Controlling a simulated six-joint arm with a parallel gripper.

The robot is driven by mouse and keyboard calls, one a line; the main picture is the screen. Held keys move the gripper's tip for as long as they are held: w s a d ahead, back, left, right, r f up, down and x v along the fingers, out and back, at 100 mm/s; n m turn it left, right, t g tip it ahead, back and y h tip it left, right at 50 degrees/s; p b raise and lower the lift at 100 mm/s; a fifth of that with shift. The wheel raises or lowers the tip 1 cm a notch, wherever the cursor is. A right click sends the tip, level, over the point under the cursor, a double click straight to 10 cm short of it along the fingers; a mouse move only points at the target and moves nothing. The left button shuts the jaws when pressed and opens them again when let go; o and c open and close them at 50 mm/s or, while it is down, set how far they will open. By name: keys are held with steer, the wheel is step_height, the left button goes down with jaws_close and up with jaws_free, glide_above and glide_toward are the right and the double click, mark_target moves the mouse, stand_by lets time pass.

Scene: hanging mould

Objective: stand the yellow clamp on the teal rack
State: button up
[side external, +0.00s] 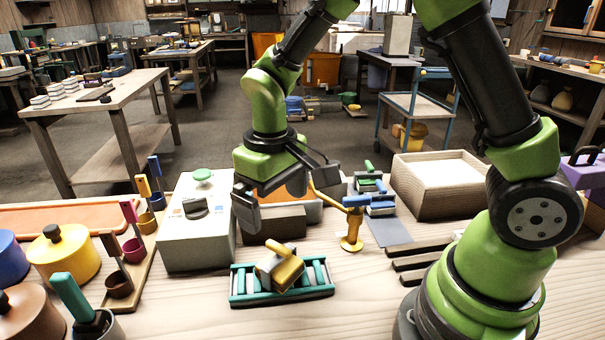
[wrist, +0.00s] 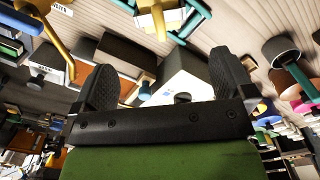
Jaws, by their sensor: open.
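The yellow clamp (side external: 286,266), with a grey-beige blocky part, is on the teal rack (side external: 238,287), leaning tilted across its bars near the middle. The rack lies on the wooden bench in front of my gripper. My gripper (side external: 270,197) is open and empty, above and behind the clamp and apart from it. In the wrist view, my gripper's two dark fingers (wrist: 167,78) stand wide apart with nothing held between them. Part of the yellow clamp (wrist: 157,18) and the teal rack (wrist: 178,47) show at the top edge there, partly cut off.
A yellow hooked stand (side external: 352,230) is right of the rack. A pale box with a green knob (side external: 197,235) stands behind left. A wooden tray (side external: 440,172) sits behind right. Small cups on a wooden holder (side external: 132,275) and lidded pots (side external: 62,252) crowd the left.

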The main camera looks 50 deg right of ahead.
steer(key=s+d+r+m+t+y, duration=0.2)
steer(key=s+r+m+t, duration=0.2)
steer(key=s+r, duration=1)
steer(key=r+t, duration=0.1)
steer(key=t, duration=0.2)
steer(key=shift+s+d, duration=0.3)
steer(key=shift+s, duration=0.05)
